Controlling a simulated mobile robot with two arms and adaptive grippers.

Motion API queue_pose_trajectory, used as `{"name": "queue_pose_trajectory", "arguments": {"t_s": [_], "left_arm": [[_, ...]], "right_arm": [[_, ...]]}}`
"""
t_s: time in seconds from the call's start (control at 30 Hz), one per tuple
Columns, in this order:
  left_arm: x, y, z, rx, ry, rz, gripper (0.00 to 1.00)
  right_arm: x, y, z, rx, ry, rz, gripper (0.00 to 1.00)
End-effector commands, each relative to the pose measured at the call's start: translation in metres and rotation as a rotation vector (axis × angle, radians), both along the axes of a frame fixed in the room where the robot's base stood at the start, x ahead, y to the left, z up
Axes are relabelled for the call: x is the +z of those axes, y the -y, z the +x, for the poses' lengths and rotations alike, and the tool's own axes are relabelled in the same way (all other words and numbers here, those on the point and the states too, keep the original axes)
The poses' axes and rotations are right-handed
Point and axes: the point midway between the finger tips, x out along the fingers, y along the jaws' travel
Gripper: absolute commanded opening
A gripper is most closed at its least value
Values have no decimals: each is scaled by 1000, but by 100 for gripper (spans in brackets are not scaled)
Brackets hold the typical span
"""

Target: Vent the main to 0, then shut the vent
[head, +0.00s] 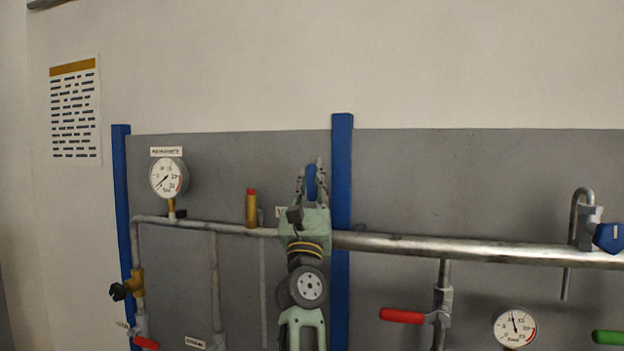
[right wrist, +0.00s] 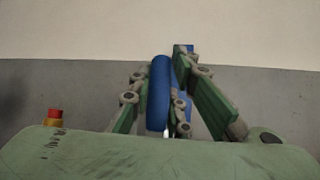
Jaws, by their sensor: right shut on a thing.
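My right gripper (head: 311,182) is in front of the panel, left of the middle blue post. Its fingers are shut on a blue handle (head: 311,184), seen nearly edge-on. In the right wrist view the blue handle (right wrist: 159,92) stands upright between the green fingers of my right gripper (right wrist: 165,100). My gripper and wrist hide the valve body behind it. A labelled round gauge (head: 167,177) is at the upper left; its needle slants, and the exact reading is too small to tell. My left gripper is not in view.
A brass fitting with a red top (head: 251,208) stands just left of my wrist. Right of it are the main pipe (head: 480,247), a red lever (head: 402,316), a second gauge (head: 515,326), a hooked pipe with a blue knob (head: 608,237) and a green lever (head: 608,337).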

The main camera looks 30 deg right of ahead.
Motion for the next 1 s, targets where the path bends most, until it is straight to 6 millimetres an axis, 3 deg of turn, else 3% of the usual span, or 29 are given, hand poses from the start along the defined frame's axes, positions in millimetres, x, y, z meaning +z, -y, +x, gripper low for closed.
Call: {"name": "queue_pose_trajectory", "arguments": {"t_s": [0.03,0.07,0.27,0.67,1.0], "left_arm": [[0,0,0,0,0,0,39],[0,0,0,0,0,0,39],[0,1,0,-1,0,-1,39],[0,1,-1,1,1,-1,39],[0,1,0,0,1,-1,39]], "right_arm": [[-3,0,2,-2,-7,-3,0],[-3,0,2,-1,-7,-2,19],[-2,0,1,-1,-5,-1,36],[-6,-3,-3,-1,-2,-1,36],[-50,-30,-37,0,-6,-3,36]]}}
